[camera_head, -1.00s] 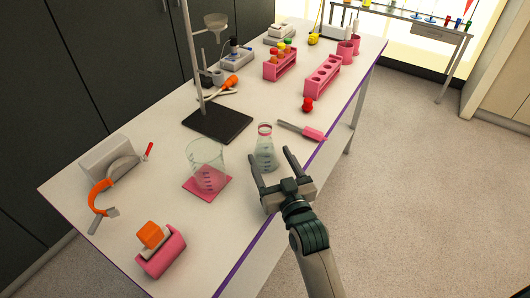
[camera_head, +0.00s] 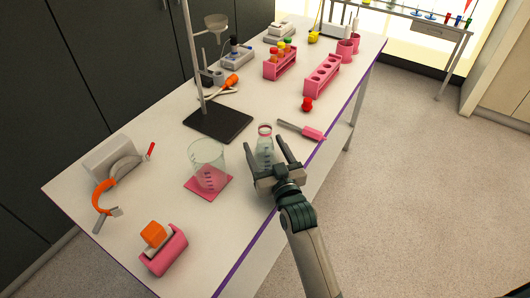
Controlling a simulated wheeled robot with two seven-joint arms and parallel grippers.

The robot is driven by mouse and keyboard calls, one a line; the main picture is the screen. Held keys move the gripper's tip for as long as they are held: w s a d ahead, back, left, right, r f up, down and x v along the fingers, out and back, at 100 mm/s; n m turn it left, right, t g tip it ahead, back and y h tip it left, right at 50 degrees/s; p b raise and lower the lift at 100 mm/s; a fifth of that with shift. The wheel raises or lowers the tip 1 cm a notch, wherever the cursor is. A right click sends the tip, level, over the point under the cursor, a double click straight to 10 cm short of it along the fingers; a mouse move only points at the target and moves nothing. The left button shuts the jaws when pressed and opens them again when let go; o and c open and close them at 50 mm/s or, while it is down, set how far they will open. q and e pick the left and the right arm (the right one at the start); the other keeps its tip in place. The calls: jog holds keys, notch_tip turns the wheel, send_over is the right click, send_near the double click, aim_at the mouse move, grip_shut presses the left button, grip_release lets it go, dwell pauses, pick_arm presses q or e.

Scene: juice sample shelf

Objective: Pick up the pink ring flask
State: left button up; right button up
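The pink ring flask (camera_head: 265,140) is a clear conical flask with a pink ring at its neck. It stands upright on the table near the right edge, right of the beaker. My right gripper (camera_head: 265,149) is open, with one finger left of the flask and the other right of it. The fingers and palm hide the lower part of the flask, and I cannot tell whether they touch it. My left gripper is not in view.
A clear beaker (camera_head: 208,162) stands on a pink mat (camera_head: 224,187) close left of the gripper. A pink-handled tool (camera_head: 312,133) and a red item (camera_head: 307,104) lie beyond the flask. A stand with a black base (camera_head: 218,124) is behind left.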

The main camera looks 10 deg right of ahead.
aim_at(268, 142)
jog(key=shift+r, duration=0.1)
jog(key=c, duration=1.3)
jog(key=shift+o, duration=0.2)
jog(key=shift+r, duration=0.3)
